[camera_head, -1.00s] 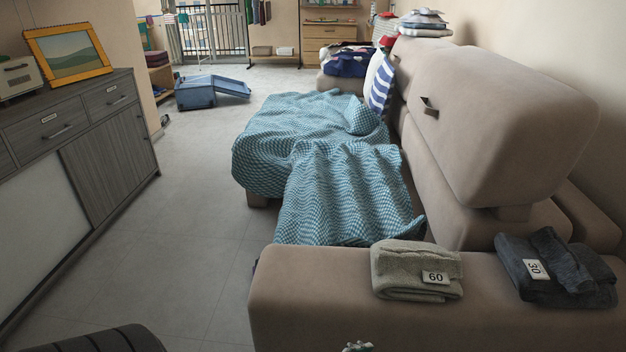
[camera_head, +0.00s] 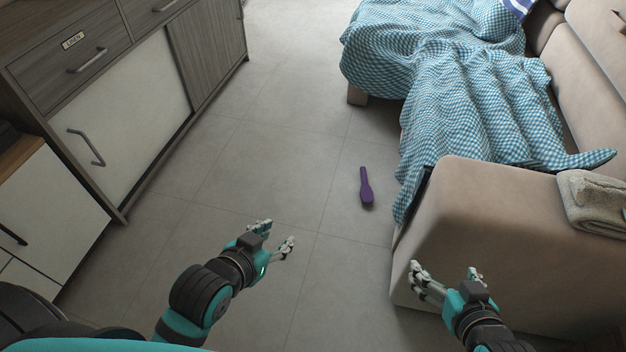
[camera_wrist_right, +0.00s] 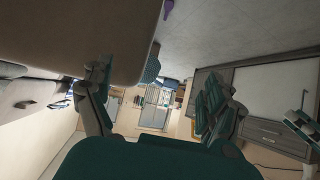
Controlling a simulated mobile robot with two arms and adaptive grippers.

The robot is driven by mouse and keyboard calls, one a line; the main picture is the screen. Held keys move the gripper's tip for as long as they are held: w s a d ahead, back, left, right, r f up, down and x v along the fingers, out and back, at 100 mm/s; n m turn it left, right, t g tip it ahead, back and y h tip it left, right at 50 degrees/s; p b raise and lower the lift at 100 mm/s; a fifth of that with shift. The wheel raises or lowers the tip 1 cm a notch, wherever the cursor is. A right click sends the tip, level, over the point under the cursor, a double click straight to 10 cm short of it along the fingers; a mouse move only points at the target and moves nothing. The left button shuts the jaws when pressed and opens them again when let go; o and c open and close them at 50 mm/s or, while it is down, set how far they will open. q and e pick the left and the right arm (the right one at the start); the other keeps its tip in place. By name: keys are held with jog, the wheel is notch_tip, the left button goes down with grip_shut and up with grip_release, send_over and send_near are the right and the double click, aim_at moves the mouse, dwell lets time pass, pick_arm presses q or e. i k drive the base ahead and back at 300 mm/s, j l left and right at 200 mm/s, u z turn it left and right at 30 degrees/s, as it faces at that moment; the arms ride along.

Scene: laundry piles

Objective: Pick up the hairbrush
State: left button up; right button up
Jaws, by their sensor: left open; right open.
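A purple hairbrush (camera_head: 366,187) lies on the grey tiled floor in the head view, left of the sofa arm. Its wide end points toward me and its handle points away. A small part of it also shows at the top edge of the right wrist view (camera_wrist_right: 168,9). My left gripper (camera_head: 276,236) is open and empty, below and left of the hairbrush, apart from it. My right gripper (camera_head: 445,273) is open and empty, in front of the sofa arm in the picture. Its spread fingers (camera_wrist_right: 155,105) show in the right wrist view with nothing between them.
The beige sofa (camera_head: 470,200) with a blue checked blanket (camera_head: 465,95) borders the hairbrush on the right. A folded towel (camera_head: 592,203) lies on the sofa arm. A grey and white cabinet (camera_head: 125,110) stands at left. The floor (camera_head: 270,170) between is clear.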

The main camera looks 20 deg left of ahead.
aim_at(366, 194)
jog(key=i+j, duration=0.1)
jog(key=j, duration=0.15)
jog(key=j+u, duration=0.1)
jog(key=i+j+u, duration=0.2)
jog(key=i+j, duration=0.45)
jog(key=i+j+u, duration=0.25)
jog(key=i+j, duration=0.25)
jog(key=i, duration=0.25)
jog(key=i+z, duration=0.35)
jog(key=i+j+z, duration=0.15)
jog(key=i+z, duration=0.2)
jog(key=i+j+z, duration=0.25)
jog(key=i+z, duration=0.15)
jog(key=i, duration=0.05)
